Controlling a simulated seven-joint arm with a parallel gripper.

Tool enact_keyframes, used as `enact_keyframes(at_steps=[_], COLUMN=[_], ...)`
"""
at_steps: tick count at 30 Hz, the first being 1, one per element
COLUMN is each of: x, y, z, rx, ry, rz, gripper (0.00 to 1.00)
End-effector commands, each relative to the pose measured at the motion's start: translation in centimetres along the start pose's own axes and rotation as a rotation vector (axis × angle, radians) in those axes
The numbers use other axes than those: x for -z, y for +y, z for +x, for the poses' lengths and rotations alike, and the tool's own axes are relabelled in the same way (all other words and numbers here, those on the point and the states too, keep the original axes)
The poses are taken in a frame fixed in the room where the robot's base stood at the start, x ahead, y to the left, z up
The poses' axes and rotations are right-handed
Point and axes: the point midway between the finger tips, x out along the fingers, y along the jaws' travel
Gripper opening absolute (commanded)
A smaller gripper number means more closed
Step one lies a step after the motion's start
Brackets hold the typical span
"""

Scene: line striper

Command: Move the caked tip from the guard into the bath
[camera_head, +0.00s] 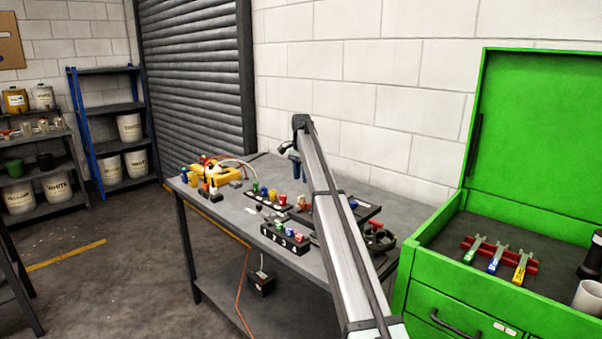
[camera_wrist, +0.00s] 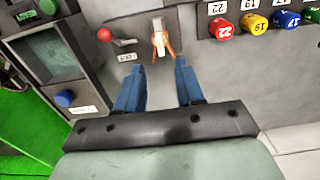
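My gripper (camera_wrist: 160,82) is open in the wrist view, its two blue fingers apart with nothing between them. Just beyond the fingertips is a small upright piece with a pale top and orange sides (camera_wrist: 160,42); I cannot tell whether this is the guard with the caked tip. A small label lies beside it.
A rack of numbered red, yellow, blue and green knobs (camera_wrist: 255,24) stands right of the fingers. A red-knobbed lever (camera_wrist: 104,34) is left of the pale piece. In the head view, an open green tool chest (camera_head: 480,240) stands right of the bench, and a block wall behind it.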

Motion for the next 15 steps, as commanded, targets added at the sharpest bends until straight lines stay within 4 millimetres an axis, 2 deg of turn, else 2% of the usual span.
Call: enact_keyframes(at_steps=[15], x=[-0.1], y=[0.0], z=[4.9], rx=[0.000], ry=[0.000], rz=[-0.002], gripper=[0.37])
